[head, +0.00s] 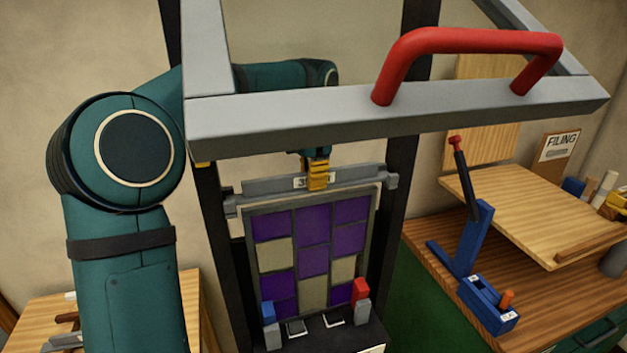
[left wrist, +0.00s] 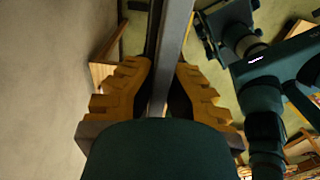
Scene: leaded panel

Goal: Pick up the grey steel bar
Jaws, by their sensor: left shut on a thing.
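The grey steel bar (head: 355,177) lies across the top of the leaded panel (head: 313,250), between the dark posts, with a white label partly covered. My left gripper (head: 318,176) reaches it from behind and above, its yellow fingers shut on the bar near its middle. In the left wrist view the bar (left wrist: 173,45) runs between the two yellow fingers of the left gripper (left wrist: 163,68). I cannot tell whether the bar is clear of its end supports. The panel stands upright with purple and pale panes. My right gripper is not in view.
A large grey frame with a red handle (head: 470,42) crosses in front, above the bar. Red and blue blocks stand at the panel's lower corners. At right, a wooden bench holds a blue lever tool (head: 475,240) and a filing board (head: 530,205).

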